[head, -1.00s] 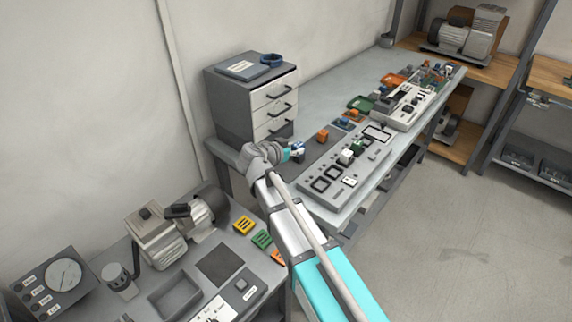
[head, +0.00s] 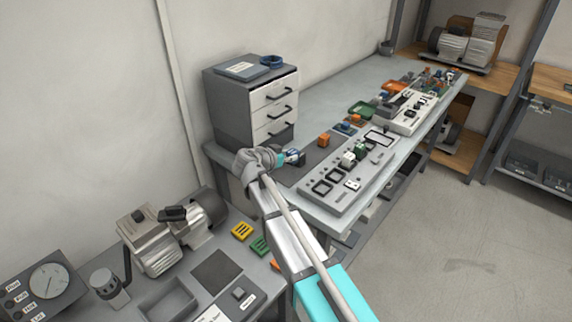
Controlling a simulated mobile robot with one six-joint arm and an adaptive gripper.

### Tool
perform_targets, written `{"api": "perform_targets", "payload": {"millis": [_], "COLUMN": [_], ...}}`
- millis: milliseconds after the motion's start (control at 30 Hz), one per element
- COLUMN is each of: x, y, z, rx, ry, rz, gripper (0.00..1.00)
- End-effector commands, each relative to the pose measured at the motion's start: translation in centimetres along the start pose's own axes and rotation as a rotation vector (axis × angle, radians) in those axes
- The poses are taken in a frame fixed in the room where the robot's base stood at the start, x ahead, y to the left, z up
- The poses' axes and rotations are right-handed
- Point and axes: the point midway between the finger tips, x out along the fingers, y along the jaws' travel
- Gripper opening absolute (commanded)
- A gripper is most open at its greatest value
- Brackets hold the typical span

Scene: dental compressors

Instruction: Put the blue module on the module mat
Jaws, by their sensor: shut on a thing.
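My gripper (head: 287,158) is at the near left end of the long bench, shut on a small dark blue module (head: 296,157). The fingers hide part of the module. A dark grey mat (head: 316,154) lies on the bench top just right of the module. I cannot tell whether the module touches it. An orange module (head: 324,140) stands at the mat's far part.
A grey panel (head: 338,194) with dark square frames and small modules lies along the bench's front. A drawer cabinet (head: 247,110) stands behind my gripper. The near bench holds a compressor (head: 160,240), a dark square pad (head: 217,268) and a yellow block (head: 241,231).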

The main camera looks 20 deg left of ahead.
Motion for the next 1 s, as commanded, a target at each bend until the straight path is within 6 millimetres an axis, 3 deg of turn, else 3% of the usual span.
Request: {"api": "perform_targets", "payload": {"millis": [600, 1000], "x": [1.8, 1.8], "y": [-0.8, -0.8], "z": [3.4, 3.6], "rx": [0.0, 0.0], "ry": [0.0, 0.0], "rz": [0.0, 0.0], "gripper": [0.0, 0.0]}}
